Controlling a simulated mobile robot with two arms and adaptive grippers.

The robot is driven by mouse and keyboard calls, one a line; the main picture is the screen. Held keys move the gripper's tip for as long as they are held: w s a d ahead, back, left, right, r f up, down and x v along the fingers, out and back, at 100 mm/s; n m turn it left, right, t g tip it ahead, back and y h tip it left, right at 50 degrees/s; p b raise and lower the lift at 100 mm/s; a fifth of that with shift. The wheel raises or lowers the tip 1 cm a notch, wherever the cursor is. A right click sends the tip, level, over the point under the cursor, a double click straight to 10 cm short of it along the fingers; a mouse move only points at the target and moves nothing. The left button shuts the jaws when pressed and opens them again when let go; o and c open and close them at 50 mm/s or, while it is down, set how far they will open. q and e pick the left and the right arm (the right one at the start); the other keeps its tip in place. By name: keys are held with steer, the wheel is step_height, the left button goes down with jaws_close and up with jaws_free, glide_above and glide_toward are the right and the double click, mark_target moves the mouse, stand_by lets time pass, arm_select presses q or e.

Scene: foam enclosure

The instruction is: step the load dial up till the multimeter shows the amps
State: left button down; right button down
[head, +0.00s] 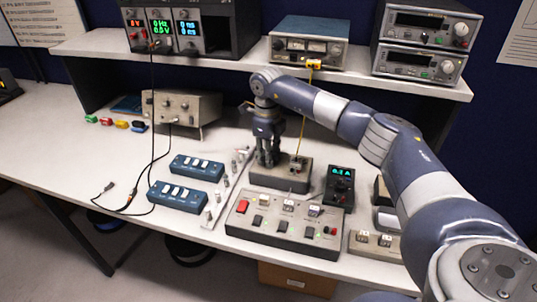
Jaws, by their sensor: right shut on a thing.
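My right gripper (268,161) points down onto the top of a dark grey box (265,181). It is shut on the load dial, which the fingers hide. The multimeter (340,187) is a black hand-held unit just right of the box. Its cyan display seems to read about 0.1 A, but the digits are small. A yellow lead (304,125) runs from the shelf instrument down to the right part of the box. My left gripper is not in view.
A grey switch panel (262,225) stands in front of the box. Two blue switch blocks (178,194) lie to the left, with black cables near them. Instruments, including a teal-topped meter unit (308,30), stand on the raised shelf (222,62).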

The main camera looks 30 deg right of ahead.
steer(key=shift+r, duration=0.1)
steer(key=c, duration=1.3)
jaws_free()
steer(key=shift+c, duration=0.2)
step_height(320, 180, up, 12)
steer(key=shift+a, duration=0.2)
